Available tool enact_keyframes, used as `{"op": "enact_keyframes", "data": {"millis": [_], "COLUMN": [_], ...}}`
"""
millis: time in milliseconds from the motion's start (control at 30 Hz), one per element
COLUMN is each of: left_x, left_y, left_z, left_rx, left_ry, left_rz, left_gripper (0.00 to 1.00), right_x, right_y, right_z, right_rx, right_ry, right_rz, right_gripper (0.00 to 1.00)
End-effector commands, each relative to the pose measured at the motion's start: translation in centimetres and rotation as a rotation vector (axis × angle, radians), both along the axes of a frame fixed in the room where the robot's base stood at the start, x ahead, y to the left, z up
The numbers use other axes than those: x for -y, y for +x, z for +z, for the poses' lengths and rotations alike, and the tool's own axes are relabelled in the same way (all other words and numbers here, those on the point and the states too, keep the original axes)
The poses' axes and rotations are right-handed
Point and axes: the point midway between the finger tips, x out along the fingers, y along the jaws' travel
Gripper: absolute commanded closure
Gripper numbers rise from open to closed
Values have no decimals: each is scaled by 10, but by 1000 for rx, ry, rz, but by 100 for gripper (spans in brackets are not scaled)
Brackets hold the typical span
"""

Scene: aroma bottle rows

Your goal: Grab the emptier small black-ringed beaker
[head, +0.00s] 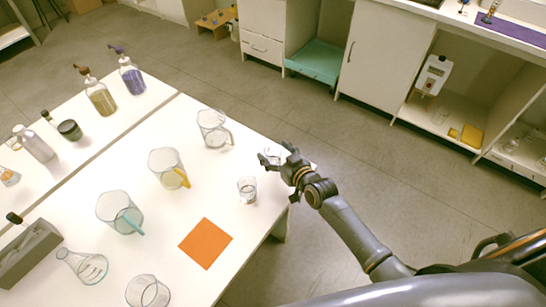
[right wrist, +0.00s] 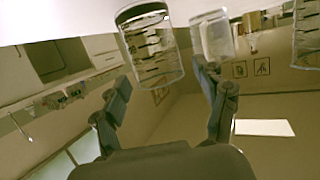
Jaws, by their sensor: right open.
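A small clear beaker (head: 247,190) stands on the white table near its right edge; its lower part looks darker, perhaps liquid. A second small clear beaker (head: 266,158) stands farther back, partly hidden by my right gripper (head: 280,158). My right gripper is open at this back beaker. In the right wrist view, a clear beaker with dark markings (right wrist: 152,48) shows ahead between the spread fingers of the right gripper (right wrist: 160,78). No grip on it shows. Black rings and fill levels are too small to tell. My left gripper is out of view.
Clear pitcher (head: 211,128), yellow-handled pitcher (head: 164,168) and teal-handled pitcher (head: 118,212) stand left of the beakers. An orange mat (head: 205,243), a flask (head: 84,266) and a larger beaker (head: 148,291) are nearer. Pump bottles (head: 100,98) stand behind. Open floor lies right.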

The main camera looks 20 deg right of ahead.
Motion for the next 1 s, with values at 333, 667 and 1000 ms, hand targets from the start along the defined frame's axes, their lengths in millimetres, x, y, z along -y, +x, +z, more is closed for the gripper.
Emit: {"op": "enact_keyframes", "data": {"millis": [333, 667, 1000], "left_x": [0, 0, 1], "left_y": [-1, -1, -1], "left_z": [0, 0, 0], "left_rx": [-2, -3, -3], "left_ry": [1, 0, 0], "left_rz": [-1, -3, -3], "left_gripper": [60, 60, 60], "right_x": [-4, -3, -3], "right_y": [12, 12, 12], "right_z": [-4, -4, -2], "right_rx": [0, 0, 0], "right_ry": [1, 0, 0], "right_rz": [0, 0, 0], "right_gripper": [27, 84, 87]}}
